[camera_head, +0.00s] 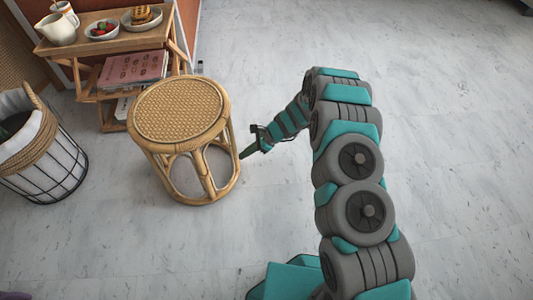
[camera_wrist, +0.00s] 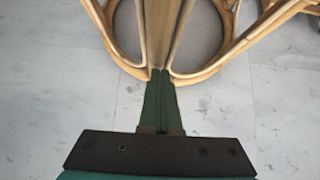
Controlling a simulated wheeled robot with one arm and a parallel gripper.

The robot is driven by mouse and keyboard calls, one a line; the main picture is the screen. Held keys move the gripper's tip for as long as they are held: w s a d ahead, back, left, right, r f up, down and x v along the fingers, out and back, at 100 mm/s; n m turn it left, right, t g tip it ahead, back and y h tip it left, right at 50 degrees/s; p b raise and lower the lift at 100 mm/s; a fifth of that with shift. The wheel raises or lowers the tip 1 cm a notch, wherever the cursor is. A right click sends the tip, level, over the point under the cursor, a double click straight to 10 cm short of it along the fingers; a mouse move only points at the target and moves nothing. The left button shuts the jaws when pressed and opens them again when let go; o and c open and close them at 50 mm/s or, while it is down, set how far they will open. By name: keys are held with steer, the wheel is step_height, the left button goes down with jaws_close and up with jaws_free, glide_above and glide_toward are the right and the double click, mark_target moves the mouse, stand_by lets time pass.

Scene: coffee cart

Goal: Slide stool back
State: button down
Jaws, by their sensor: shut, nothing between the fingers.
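The stool (camera_head: 178,110) is round, made of rattan with a woven seat, and stands upright on the floor left of centre in the head view. My gripper (camera_head: 243,156) is shut and low at the stool's right side, with its tips close to the right legs. In the wrist view the shut dark green fingers (camera_wrist: 160,85) point at the stool's rattan legs and base ring (camera_wrist: 152,35). The tips overlap the lower frame there; I cannot tell for certain whether they touch it. Nothing is held.
A wooden cart (camera_head: 105,45) with a pitcher, bowl, plate and books stands just behind the stool. A wire basket (camera_head: 45,170) with a white liner is to the left. The floor (camera_head: 455,130) on the right is clear.

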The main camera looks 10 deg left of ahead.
steer(key=s+a, duration=0.4)
steer(key=a, duration=0.9)
steer(key=s+a, duration=0.3)
steer(key=a, duration=1)
steer(key=shift+s+a, duration=0.3)
steer(key=shift+s, duration=0.1)
steer(key=d+f+v, duration=0.2)
steer(key=v, duration=1.1)
steer(key=shift+w+p, duration=0.3)
